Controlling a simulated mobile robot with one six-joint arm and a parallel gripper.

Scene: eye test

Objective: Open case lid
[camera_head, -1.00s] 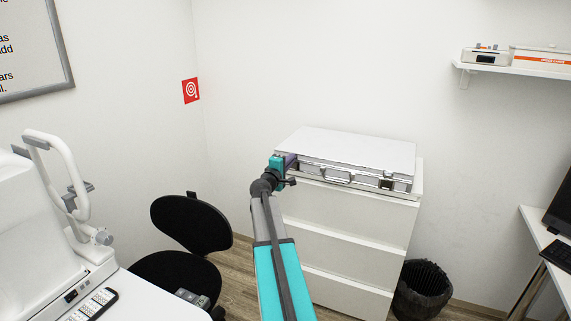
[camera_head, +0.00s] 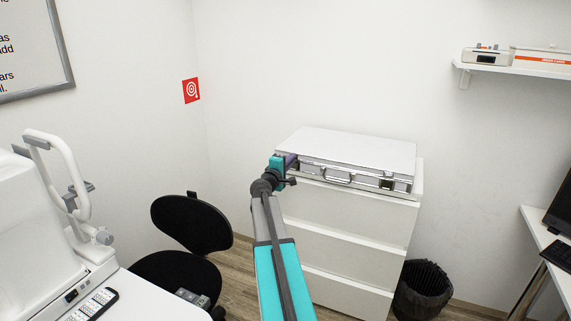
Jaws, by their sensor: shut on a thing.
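The silver case (camera_head: 350,150) lies flat on a white drawer cabinet, and its lid looks shut. Its handle (camera_head: 337,175) is on the front face, with a dark latch (camera_head: 386,184) to the right of it. My gripper (camera_head: 291,161) is at the left end of the front face and is shut on the case there. My gripper hides that part of the front, so I cannot tell exactly which piece is between the fingers.
The white drawer cabinet (camera_head: 345,225) carries the case. A black chair (camera_head: 190,225) stands left of my arm, and a black bin (camera_head: 425,285) is right of the cabinet. A wall shelf (camera_head: 515,68) is at upper right. The space above the case is clear.

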